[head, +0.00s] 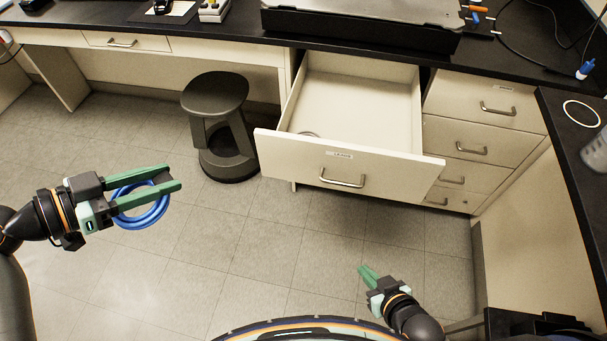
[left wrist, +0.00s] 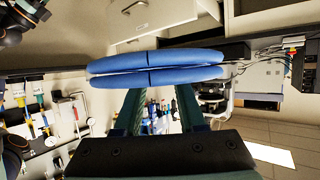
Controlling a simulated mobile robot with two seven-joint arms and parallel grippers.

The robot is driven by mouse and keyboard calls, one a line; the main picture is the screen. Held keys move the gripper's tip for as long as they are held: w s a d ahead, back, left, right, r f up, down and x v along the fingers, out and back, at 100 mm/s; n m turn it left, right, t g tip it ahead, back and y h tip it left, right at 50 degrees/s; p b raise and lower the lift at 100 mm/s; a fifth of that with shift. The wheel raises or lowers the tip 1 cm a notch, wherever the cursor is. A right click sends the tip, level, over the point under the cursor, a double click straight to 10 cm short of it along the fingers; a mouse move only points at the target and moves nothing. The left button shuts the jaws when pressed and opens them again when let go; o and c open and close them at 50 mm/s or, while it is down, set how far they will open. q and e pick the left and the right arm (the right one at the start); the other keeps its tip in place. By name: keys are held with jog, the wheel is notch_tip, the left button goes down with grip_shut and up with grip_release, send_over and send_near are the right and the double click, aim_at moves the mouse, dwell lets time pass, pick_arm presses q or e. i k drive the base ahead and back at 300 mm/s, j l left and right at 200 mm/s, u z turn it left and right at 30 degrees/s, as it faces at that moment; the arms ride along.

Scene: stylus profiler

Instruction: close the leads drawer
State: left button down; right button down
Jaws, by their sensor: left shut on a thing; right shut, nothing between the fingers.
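The leads drawer (head: 300,155) is pulled far open below the bench, with a small label and a metal handle (head: 342,180) on its front. A thin ring-shaped thing lies inside near the front. My left gripper (head: 175,177), in the head view at the left, is shut on a coiled blue lead (head: 140,222), held in the air away from the drawer. The blue lead (left wrist: 155,69) also shows across the fingers in the left wrist view. My right gripper (head: 366,270) is shut and empty, below and in front of the drawer, apart from the handle.
A dark round stool (head: 216,95) stands on the floor just left of the drawer. Closed drawers (head: 484,107) are to its right. The dark bench top (head: 240,38) holds a large flat instrument (head: 360,15). A side counter (head: 575,160) runs along the right. The floor in front is clear.

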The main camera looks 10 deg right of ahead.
aim_at(365, 113)
jog(key=i+j, duration=0.5)
jog(key=j, duration=0.2)
jog(key=i+j+z, duration=0.1)
jog(key=z, duration=0.35)
jog(key=j+z, duration=0.15)
jog(key=z, duration=1.2)
